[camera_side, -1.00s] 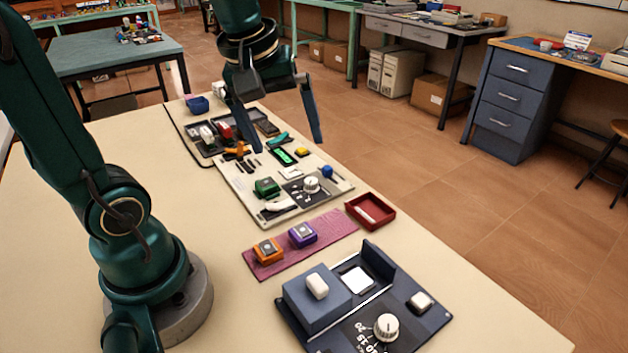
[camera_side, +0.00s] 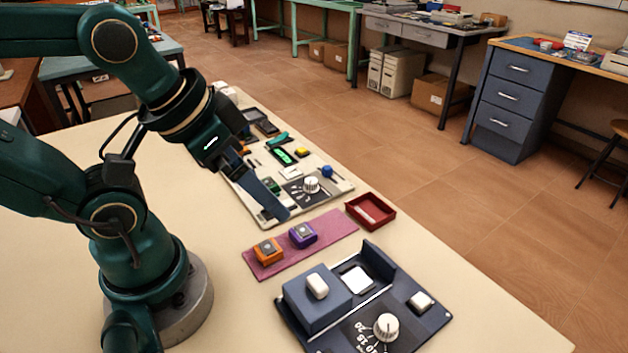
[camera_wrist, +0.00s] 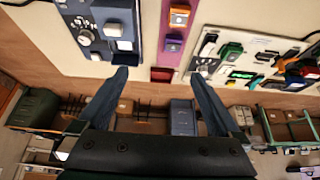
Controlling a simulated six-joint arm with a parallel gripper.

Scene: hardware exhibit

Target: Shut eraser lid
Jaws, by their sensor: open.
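A dark blue panel (camera_side: 431,322) lies at the front right of the side view and at the upper left of the wrist view (camera_wrist: 68,12). It bears a raised blue block (camera_side: 312,309) with a white rounded piece (camera_side: 317,286) on top. Beside the block is a recess with a white square (camera_side: 357,281), and behind it stands an upright dark blue wall (camera_side: 392,265). I cannot tell which part is the eraser lid. My gripper (camera_side: 275,205) hangs over the cream board, apart from the panel. In the wrist view its fingers (camera_wrist: 158,75) are spread and empty.
A pink strip (camera_side: 280,266) holds an orange block (camera_side: 267,251) and a purple block (camera_side: 302,235), between my gripper and the panel. A red tray (camera_side: 370,211) lies behind it. The cream board (camera_side: 322,207) carries several small parts.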

